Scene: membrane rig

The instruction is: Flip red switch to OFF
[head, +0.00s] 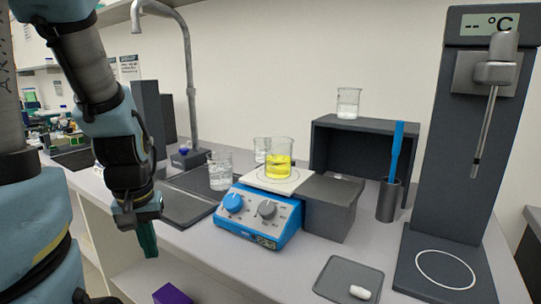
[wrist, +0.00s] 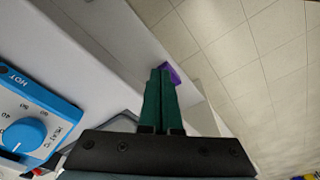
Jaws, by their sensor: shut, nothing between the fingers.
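In the wrist view the fingers (wrist: 158,80) lie together.
A grey box (head: 330,208) stands against the hotplate's right side. A grey tray (head: 348,277) with a white piece lies at the front right. A tall thermometer stand (head: 448,150) is at the right. A purple block (head: 171,294) lies below the gripper.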

